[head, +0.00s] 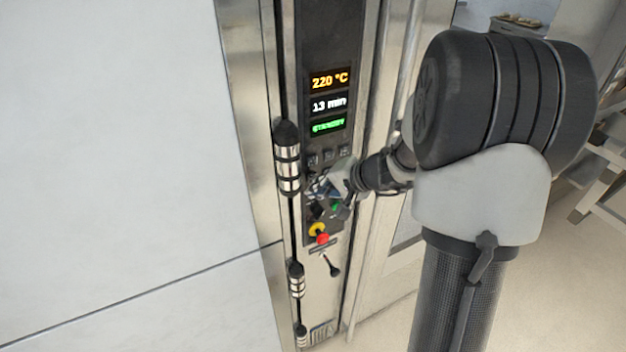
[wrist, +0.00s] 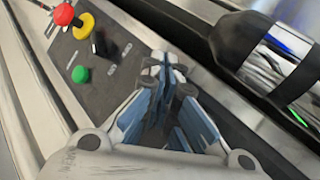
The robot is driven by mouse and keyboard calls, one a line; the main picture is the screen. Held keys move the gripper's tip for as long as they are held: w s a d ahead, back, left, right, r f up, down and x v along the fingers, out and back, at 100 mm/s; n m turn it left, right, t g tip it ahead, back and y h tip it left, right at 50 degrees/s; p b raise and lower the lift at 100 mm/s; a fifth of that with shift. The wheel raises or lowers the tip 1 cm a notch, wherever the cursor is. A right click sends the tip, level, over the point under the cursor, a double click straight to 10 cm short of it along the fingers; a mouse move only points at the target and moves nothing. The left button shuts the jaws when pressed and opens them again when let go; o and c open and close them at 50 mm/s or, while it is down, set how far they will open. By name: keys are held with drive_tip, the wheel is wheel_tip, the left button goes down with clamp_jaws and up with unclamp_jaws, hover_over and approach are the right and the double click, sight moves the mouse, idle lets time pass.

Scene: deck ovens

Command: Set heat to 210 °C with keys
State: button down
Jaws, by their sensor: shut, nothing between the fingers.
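The oven's dark control panel (head: 321,53) shows a heat display (head: 330,81) reading 220 °C in orange. Below it a display (head: 329,103) reads 13 min, and a green status line (head: 327,124) seems to read STANDBY. A row of small dark keys (head: 329,156) lies under the displays. My gripper (head: 318,188) is at the panel just below that row, its fingers shut and empty. In the wrist view my gripper (wrist: 160,80) points at the panel and hides the keys there. I cannot tell whether the fingertips touch a key.
A red emergency button (head: 322,239) on a yellow collar (head: 317,229) sits below my gripper. A green button (wrist: 80,74) and a black knob (wrist: 103,44) are close by.

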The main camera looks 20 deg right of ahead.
drive_tip(key=shift+w, duration=0.55)
idle(0.6)
drive_tip(key=shift+s+b, duration=0.1)
drive_tip(key=shift+b, duration=0.2)
drive_tip(key=shift+s+b, duration=0.5)
drive_tip(key=shift+s, duration=0.25)
drive_tip(key=s+b, duration=0.2)
drive_tip(key=s, duration=0.3)
idle(0.5)
